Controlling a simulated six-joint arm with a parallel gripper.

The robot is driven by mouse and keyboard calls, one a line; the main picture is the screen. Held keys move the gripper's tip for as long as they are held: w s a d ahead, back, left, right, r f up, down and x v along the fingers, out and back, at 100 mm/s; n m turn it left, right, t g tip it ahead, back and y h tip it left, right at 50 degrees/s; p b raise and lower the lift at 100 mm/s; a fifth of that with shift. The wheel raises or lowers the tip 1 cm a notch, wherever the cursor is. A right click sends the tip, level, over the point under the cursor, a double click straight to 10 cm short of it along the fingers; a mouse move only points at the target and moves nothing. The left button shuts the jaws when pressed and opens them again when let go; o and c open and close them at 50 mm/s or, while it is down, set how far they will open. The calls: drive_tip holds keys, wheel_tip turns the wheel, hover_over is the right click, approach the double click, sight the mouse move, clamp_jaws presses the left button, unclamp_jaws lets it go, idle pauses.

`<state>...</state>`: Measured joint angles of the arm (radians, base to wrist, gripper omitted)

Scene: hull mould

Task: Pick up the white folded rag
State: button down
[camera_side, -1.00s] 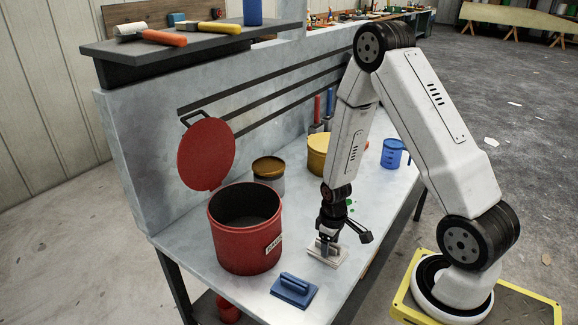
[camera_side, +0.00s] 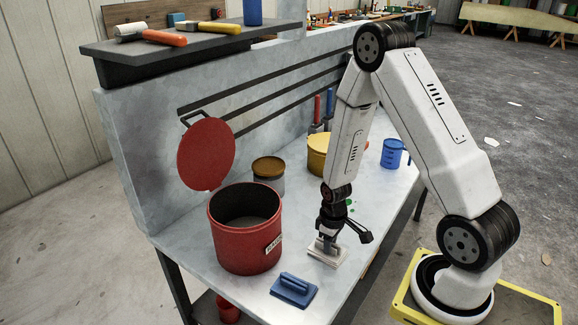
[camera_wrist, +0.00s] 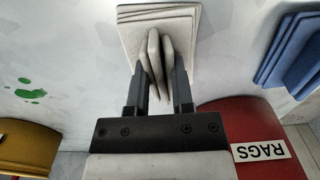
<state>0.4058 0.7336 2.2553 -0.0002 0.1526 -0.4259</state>
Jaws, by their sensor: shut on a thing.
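The white folded rag (camera_side: 325,257) lies flat on the grey workbench, right of the red bin. In the wrist view the rag (camera_wrist: 182,22) shows layered edges, and a raised fold of it stands between the two fingers. My gripper (camera_side: 327,243) is down at the rag from above. Its fingers (camera_wrist: 160,82) are shut on the raised fold. The rag's base appears to rest on the bench; I cannot tell whether there is a gap beneath it.
A red bin (camera_side: 231,250), labelled RAGS in the wrist view (camera_wrist: 258,151), stands open to the left.

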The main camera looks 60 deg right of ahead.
drive_tip(key=shift+r, duration=0.1)
drive_tip(key=shift+r, duration=4.95)
drive_tip(key=c, duration=1.1)
unclamp_jaws()
clamp_jaws()
drive_tip(key=w+d+r, duration=0.2)
drive_tip(key=w+d, duration=0.2)
drive_tip(key=w, duration=0.6)
drive_tip(key=w+d+r, duration=0.3)
drive_tip(key=w+d, duration=0.1)
drive_tip(key=w, duration=0.5)
drive_tip(key=w+d+r, duration=0.3)
drive_tip(key=w+d, duration=0.1)
drive_tip(key=w, duration=0.6)
drive_tip(key=shift+w+d, duration=0.3)
drive_tip(key=shift+w, duration=0.05)
drive_tip(key=shift+r, duration=0.1)
